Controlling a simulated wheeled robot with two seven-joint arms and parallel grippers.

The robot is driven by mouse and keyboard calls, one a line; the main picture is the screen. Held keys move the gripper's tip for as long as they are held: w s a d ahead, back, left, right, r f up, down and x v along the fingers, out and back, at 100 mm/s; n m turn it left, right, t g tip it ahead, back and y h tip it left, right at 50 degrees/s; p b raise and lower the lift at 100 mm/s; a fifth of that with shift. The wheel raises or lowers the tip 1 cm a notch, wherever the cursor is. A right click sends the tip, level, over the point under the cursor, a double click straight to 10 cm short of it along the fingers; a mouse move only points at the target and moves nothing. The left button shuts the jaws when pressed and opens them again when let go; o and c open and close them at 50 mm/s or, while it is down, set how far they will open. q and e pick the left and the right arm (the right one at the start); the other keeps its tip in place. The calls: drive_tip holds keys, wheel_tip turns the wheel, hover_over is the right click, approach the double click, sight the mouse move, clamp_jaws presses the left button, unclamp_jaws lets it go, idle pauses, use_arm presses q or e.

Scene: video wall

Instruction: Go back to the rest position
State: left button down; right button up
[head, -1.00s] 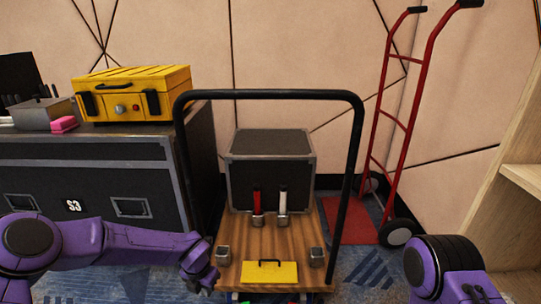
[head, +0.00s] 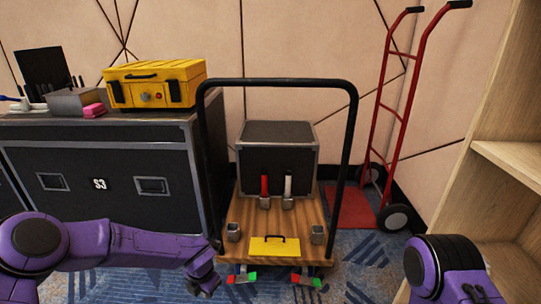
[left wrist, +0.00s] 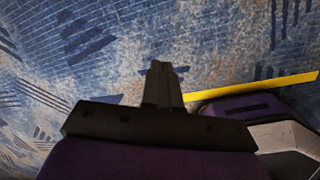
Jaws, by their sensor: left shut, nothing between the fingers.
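My left arm comes in from the left in the head view, and its gripper (head: 206,287) hangs low over the carpet, in front of and left of the wooden cart (head: 312,212). The left wrist view shows the same gripper (left wrist: 161,68) with its fingers together and empty, over blue patterned carpet. Only a purple link of my right arm shows at the lower right of the head view. The right gripper is out of the frame.
The cart carries a black case (head: 277,158), a yellow piece (head: 274,246) and red and white levers. A black flight case (head: 90,165) with a yellow toolbox (head: 155,84) stands left. A red hand truck (head: 396,120) and wooden shelf (head: 505,155) stand right.

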use_arm(q)
drive_tip(key=s+a+f+m+y+b, duration=0.1)
drive_tip(key=s+a+f+m+b, duration=0.15)
drive_tip(key=s+f+m, duration=0.5)
drive_tip(key=s+a+f+m+t+b, duration=0.1)
drive_tip(key=s+a+f+m+b, duration=0.2)
drive_tip(key=s+m, duration=0.9)
drive_tip(key=s+a+f+m+y+b, duration=0.1)
drive_tip(key=s+a+f+m, duration=0.4)
drive_tip(key=s, duration=1)
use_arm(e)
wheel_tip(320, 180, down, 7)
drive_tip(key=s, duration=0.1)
use_arm(q)
wheel_tip(320, 180, up, 38)
drive_tip(key=w+t+p, duration=0.1)
drive_tip(key=p, duration=3.6)
drive_tip(key=shift+w+a+n+y, duration=0.25)
drive_tip(key=shift+w+n+y, duration=0.05)
drive_tip(key=shift+n+y, duration=0.15)
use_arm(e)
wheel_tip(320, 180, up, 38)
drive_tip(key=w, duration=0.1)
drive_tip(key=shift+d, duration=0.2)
